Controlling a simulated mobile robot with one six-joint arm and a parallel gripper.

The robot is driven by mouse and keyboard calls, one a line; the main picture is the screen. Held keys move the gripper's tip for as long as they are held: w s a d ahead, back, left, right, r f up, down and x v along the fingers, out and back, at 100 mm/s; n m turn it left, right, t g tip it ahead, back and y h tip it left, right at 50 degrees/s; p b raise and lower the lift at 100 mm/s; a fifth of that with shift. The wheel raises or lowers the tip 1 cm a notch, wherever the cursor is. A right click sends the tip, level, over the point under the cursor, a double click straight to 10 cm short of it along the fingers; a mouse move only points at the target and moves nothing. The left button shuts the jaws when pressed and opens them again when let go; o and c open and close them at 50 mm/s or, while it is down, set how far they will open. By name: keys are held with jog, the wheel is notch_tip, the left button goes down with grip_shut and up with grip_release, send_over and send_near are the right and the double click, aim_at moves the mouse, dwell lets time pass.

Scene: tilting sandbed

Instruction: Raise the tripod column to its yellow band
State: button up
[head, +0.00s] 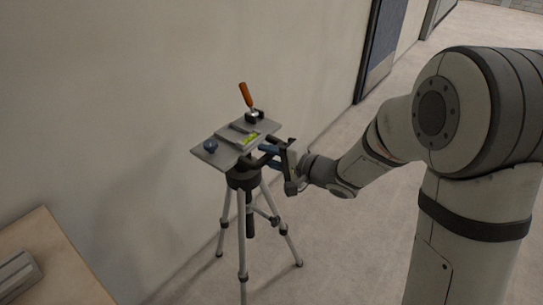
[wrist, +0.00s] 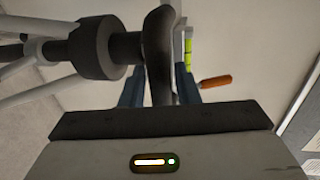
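The tripod (head: 246,177) stands upright on its spread legs near the wall, with a grey plate on its head. In the wrist view its pale legs and dark round hub (wrist: 95,48) are at the upper left. A dark curved handle (wrist: 160,50) runs from there down between my fingers. My gripper (head: 271,156) is at the tripod's right side, just under the plate. Its two blue fingers (wrist: 160,88) straddle the handle closely; I cannot tell whether they press on it.
A wooden table (head: 60,270) is at the lower left. The wall is close behind; floor is clear right of the tripod.

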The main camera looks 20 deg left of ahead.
grip_shut()
notch_tip(320, 180, up, 15)
jog(key=p, duration=1.5)
jog(key=shift+w+f+p, duration=0.15)
jog(key=shift+p, duration=0.2)
jog(key=shift+o, duration=0.3)
grip_release()
jog(key=shift+o, duration=1.2)
jog(key=shift+f, duration=0.25)
